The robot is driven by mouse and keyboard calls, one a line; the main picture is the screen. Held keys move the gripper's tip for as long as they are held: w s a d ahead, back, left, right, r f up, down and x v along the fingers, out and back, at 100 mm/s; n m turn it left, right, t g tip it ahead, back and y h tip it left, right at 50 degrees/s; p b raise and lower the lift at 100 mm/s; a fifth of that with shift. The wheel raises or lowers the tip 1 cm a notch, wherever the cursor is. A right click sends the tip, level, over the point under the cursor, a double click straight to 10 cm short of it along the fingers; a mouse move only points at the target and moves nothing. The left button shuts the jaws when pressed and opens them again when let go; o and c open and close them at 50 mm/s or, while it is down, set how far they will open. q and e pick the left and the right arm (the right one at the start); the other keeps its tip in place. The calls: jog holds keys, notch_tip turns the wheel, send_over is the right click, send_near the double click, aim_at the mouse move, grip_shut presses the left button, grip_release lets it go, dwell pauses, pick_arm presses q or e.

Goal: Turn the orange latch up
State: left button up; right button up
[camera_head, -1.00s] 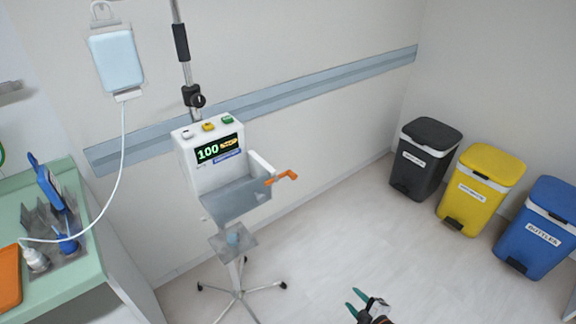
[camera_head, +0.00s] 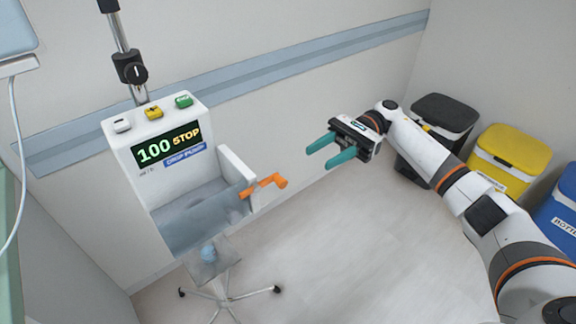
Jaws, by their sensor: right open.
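The orange latch (camera_head: 264,185) sticks out from the right side of the white pump (camera_head: 126,152). Its arm slants slightly up to the right and ends in a short knob. The pump's screen (camera_head: 168,144) reads "100 STOP", and its front door (camera_head: 205,222) hangs tilted open below an empty-looking bay. My right gripper (camera_head: 322,154) is open and empty, to the right of the latch and a little higher in the picture, apart from it. Its teal fingers point left towards the pump. My left gripper is not in view.
The pump stands on a wheeled pole stand (camera_head: 222,292). Black (camera_head: 444,112), yellow (camera_head: 512,150) and blue (camera_head: 566,210) bins stand at the right, partly behind my right arm. A green counter edge (camera_head: 10,250) is at the far left. Floor between pump and bins is clear.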

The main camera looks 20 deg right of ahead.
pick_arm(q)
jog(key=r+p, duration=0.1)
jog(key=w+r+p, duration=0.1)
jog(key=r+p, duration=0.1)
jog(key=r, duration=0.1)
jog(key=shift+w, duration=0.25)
pick_arm(e)
jog(key=x, duration=0.9)
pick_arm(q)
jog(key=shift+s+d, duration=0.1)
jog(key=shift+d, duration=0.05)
pick_arm(e)
jog(key=shift+a, duration=0.1)
jog(key=shift+c, duration=0.5)
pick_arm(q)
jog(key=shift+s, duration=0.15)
pick_arm(e)
jog(key=shift+w+f, duration=0.1)
jog(key=shift+f, duration=0.05)
jog(key=c, duration=0.7)
